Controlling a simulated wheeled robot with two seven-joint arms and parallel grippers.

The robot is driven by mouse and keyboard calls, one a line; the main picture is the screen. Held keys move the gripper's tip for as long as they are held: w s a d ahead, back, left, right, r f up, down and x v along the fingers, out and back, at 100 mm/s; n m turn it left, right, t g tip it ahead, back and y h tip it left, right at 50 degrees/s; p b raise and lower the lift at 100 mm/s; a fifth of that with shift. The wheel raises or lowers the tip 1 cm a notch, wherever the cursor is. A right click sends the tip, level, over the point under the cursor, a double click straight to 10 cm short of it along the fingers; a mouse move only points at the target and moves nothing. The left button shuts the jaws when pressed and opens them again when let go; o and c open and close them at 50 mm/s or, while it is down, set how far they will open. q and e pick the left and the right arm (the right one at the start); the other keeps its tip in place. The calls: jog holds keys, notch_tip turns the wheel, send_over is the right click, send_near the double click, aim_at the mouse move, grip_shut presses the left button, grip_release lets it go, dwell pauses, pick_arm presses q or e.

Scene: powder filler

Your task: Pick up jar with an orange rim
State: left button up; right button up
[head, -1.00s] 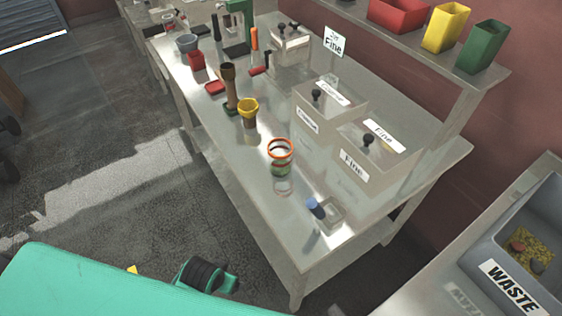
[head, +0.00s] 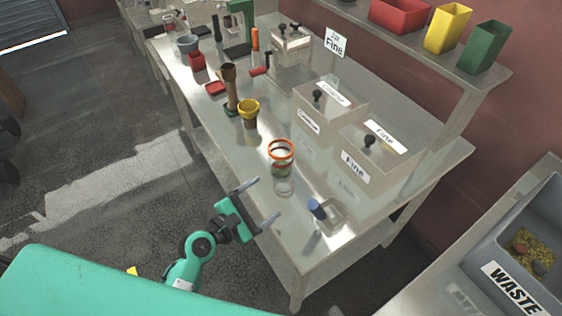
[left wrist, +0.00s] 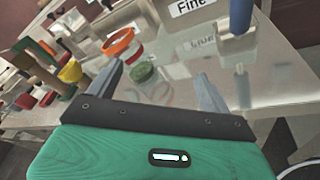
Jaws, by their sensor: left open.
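The clear jar with an orange rim (head: 281,157) stands upright on the metal table (head: 225,150), near its front edge. Something green shows at its lower part. In the left wrist view the orange rim (left wrist: 118,42) is up and left of centre, beyond the left finger. My left gripper (head: 263,200) is open and empty, its two fingers pointing toward the table. It is in front of the jar and apart from it. The left wrist view also shows its spread fingers (left wrist: 158,82). My right gripper is not in view.
A blue-topped item (head: 316,208) stands to the right of the jar. A yellow-rimmed cup (head: 249,110) is to its left. Lidded boxes labelled Coarse (head: 327,108) and Fine (head: 372,150) stand behind. A grey WASTE bin (head: 492,262) is at the right.

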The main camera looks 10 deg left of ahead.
aim_at(273, 158)
pick_arm(q)
jog(key=w+a+n+t, duration=0.1)
jog(key=n, duration=0.2)
jog(key=w+a+n+t+y, duration=0.1)
jog(key=w+n, duration=0.1)
jog(key=n, duration=0.1)
jog(key=w+a+r+n+t+y, duration=0.1)
jog(key=n, duration=0.2)
jog(key=shift+w+a+n, duration=0.2)
jog(key=shift+n, duration=0.2)
jog(key=p+x, duration=0.2)
jog(key=x, duration=0.4)
jog(key=shift+w+d, duration=0.1)
jog(key=shift+w, duration=0.25)
jog(key=shift+x, duration=1)
jog(key=p+x, duration=0.1)
jog(key=x, duration=0.3)
jog(key=shift+w+d+f, duration=0.15)
jog(key=shift+d+f, duration=0.05)
jog(key=shift+c, duration=0.6)
jog(key=c, duration=1)
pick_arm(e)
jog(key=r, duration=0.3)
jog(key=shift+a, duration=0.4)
